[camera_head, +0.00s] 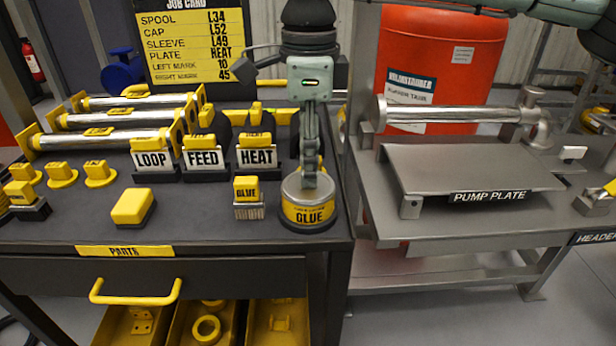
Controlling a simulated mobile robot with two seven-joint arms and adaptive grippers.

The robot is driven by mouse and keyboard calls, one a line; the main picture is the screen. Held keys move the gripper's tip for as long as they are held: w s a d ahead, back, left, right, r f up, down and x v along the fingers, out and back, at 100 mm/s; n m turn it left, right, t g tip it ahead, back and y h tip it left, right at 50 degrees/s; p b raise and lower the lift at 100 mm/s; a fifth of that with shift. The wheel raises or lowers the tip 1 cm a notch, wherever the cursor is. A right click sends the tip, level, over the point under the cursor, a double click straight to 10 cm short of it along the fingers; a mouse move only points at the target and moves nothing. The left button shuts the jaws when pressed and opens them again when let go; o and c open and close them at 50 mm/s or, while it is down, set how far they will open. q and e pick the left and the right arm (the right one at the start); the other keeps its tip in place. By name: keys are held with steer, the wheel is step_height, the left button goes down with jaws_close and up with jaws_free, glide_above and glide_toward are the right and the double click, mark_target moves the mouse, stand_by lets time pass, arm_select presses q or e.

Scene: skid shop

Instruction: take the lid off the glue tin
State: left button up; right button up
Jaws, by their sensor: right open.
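The glue tin (309,213) stands upright on a dark round base at the front right corner of the dark bench. It has a yellow band marked GLUE. Its grey metal lid (292,190) sits on top. My right gripper (309,183) points straight down over the lid, its fingertips at the lid's middle. The fingers are seen edge-on and hide the lid's centre, so I cannot tell whether they touch it. The gripper is open. My left gripper is not in view.
LOOP (154,160), FEED (203,158) and HEAT (257,157) signs stand behind. A yellow block (132,206) lies front left. The pump plate (470,170) is on the metal bench across a gap.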

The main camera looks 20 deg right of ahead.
steer(key=shift+f, duration=0.95)
jaws_close()
steer(key=shift+r, duration=0.1)
